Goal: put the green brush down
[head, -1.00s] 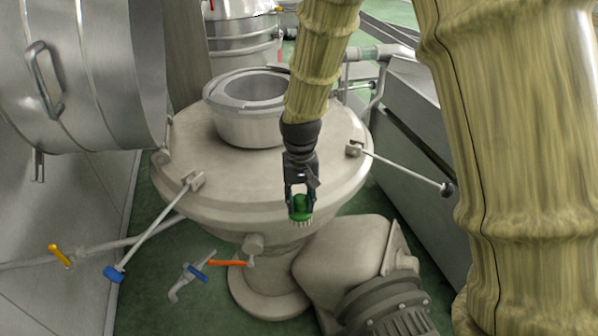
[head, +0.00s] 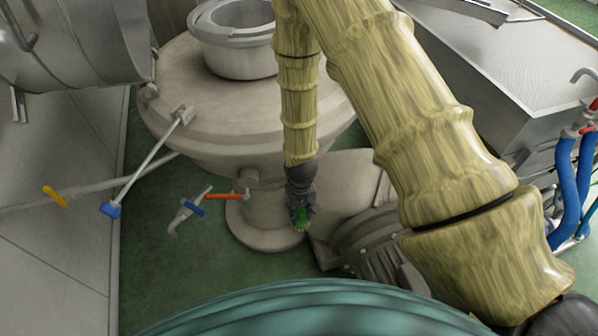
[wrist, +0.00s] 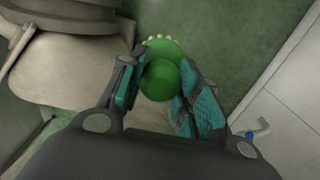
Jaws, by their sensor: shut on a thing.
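The green brush (head: 300,215) is in my gripper (head: 301,212), in front of the pale machine's foot in the head view. In the wrist view, the brush (wrist: 162,78) shows its round green knob between the two teal-padded fingers of my gripper (wrist: 160,88). Its pale bristle tips show at the far edge of its head. The gripper is shut on the knob. Green floor shows beyond the brush in the wrist view. I see no surface touching it, but its height above the floor is hard to tell.
A large pale machine (head: 200,120) with an open hopper stands behind the gripper. A ribbed motor (head: 375,240) is close on the right. Valves with orange (head: 227,196) and blue (head: 192,209) handles are to the left. Green floor (head: 190,270) is clear at lower left.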

